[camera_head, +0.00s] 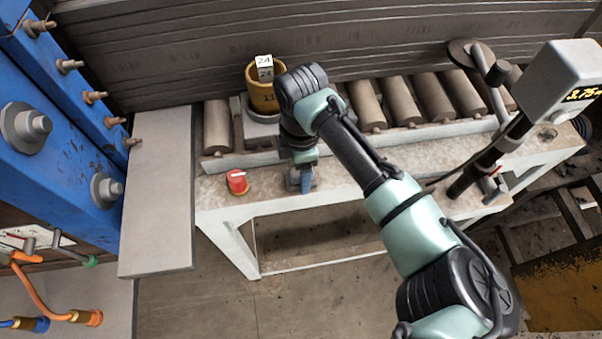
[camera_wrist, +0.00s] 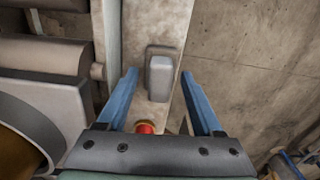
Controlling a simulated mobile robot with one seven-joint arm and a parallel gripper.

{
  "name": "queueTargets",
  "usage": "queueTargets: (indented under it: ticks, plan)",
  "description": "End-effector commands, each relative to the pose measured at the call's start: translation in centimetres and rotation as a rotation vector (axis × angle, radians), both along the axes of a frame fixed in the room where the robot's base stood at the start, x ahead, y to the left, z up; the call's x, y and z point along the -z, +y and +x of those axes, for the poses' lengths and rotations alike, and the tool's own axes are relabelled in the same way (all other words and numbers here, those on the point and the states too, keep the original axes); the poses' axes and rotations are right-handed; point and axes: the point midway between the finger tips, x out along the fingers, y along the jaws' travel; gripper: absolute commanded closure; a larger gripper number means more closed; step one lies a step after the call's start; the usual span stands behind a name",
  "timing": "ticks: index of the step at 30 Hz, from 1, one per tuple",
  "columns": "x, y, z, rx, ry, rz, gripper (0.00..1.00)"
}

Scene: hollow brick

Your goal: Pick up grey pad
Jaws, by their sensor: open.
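The grey pad (camera_wrist: 160,75) is a small rounded block on the narrow metal ledge of the bench. The fingers are apart and hold nothing. How far the fingertips are above the pad is hard to tell. In the head view my gripper (camera_head: 302,182) points down over the front ledge, right of the red knob. There the wrist and fingers hide most or all of the pad.
A red knob (camera_head: 237,182) stands on the ledge (camera_head: 355,166); it also shows in the wrist view (camera_wrist: 145,127). Behind are several rollers (camera_head: 400,101) and a yellow ring (camera_head: 263,98) with a 24-marked block (camera_head: 265,68). A display post (camera_head: 570,75) stands right, blue machinery (camera_head: 60,90) left.

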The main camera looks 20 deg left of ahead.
Motion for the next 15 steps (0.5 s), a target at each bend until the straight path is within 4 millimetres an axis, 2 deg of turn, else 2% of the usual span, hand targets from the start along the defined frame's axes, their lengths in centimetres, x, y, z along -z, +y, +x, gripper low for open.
queueTargets:
  ticks: [1, 2, 12, 15]
  plan:
    - [-0.02, 0.01, 0.00, 0.000, 0.000, 0.000, 0.34]
    - [-0.02, 0.01, 0.00, 0.000, 0.000, 0.000, 0.40]
    - [-0.07, 0.02, 0.02, 0.000, -0.001, 0.001, 1.00]
    - [-0.08, 0.02, 0.02, 0.000, -0.001, 0.001, 1.00]
